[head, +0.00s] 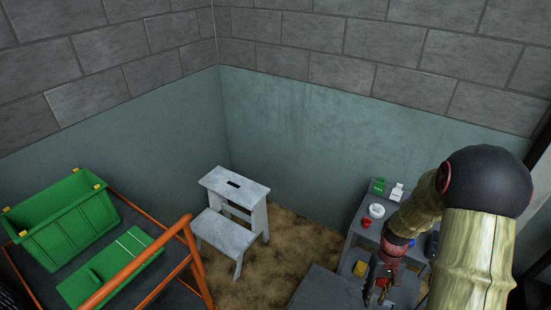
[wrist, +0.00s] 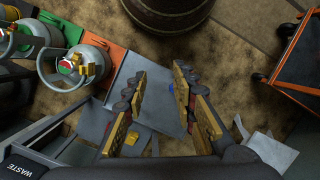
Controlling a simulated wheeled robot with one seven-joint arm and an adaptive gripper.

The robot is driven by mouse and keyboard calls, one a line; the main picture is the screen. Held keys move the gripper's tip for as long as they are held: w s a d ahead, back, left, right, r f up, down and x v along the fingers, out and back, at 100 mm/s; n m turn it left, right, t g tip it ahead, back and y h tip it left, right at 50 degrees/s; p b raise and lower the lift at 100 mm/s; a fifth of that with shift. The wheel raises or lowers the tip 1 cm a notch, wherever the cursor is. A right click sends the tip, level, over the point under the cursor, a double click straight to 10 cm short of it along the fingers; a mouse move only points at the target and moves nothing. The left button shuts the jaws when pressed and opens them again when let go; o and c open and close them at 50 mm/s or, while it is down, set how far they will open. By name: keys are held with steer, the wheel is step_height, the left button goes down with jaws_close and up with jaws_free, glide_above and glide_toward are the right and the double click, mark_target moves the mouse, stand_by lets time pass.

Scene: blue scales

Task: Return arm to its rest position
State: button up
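My arm (head: 410,215) reaches down from the right side of the head view, with ribbed, straw-coloured links and a large black joint. My gripper (head: 377,290) points downward in front of the grey shelf unit (head: 357,228). In the wrist view my gripper (wrist: 160,73) has its two dark and yellow fingers spread well apart. No object is clasped between them. A small blue thing shows behind the fingers, too small to name.
A grey step stool (head: 222,225) stands in the corner. A green crate (head: 65,222) sits on an orange-railed cart at left. The shelf carries a red can (head: 366,222) and a white roll (head: 376,210). The wrist view shows a barrel (wrist: 167,14) and gas cylinders (wrist: 35,42).

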steer(key=s+a+r+t+p, duration=0.1)
steer(key=s+a+r+t, duration=0.2)
steer(key=r, duration=1)
steer(key=s+a+r+t+p, duration=0.1)
steer(key=s+a+r, duration=0.4)
steer(key=r, duration=0.8)
steer(key=s+a+r+n+t+h+p, duration=0.1)
steer(key=s+a+r+t, duration=0.3)
steer(key=r, duration=0.8)
steer(key=shift+a+r+t+p, duration=0.3)
steer(key=shift+a+r+p, duration=0.1)
steer(key=shift+a, duration=0.6)
steer(key=shift+s+d, duration=0.15)
